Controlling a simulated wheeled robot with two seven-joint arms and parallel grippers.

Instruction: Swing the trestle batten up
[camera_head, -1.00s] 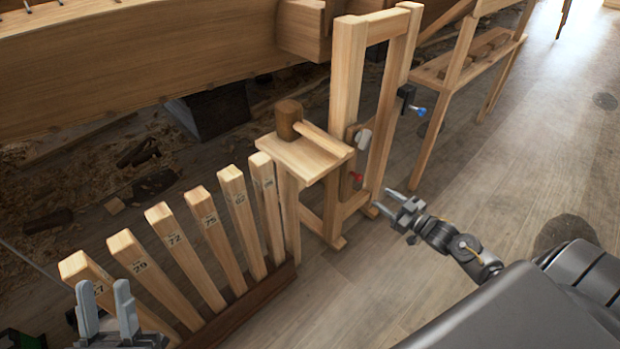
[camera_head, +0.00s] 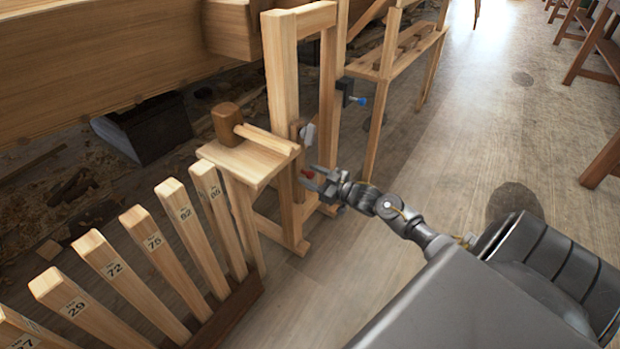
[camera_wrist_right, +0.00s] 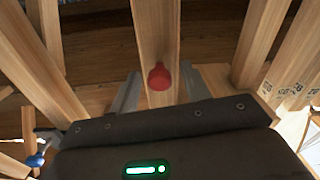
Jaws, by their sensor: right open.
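The wooden trestle (camera_head: 283,75) stands upright in the middle of the head view. A darker, narrow wooden piece that looks like its batten (camera_head: 296,134) hangs down along it, with a red knob (camera_head: 307,173) low down and a grey-white knob (camera_head: 308,134) above. My right gripper (camera_head: 308,179) is open at the red knob. In the right wrist view the red knob (camera_wrist_right: 159,76) shows in the gap between the fingers, in front of a wooden upright (camera_wrist_right: 156,30). I cannot tell whether the fingers touch it. My left gripper is out of view.
A small wooden shelf (camera_head: 247,162) on the trestle's left bears a mallet (camera_head: 226,124). A rack of numbered wooden bars (camera_head: 165,240) stands at lower left. A blue-tipped clamp (camera_head: 352,98) sticks out from the trestle. The floor (camera_head: 450,140) to the right is open.

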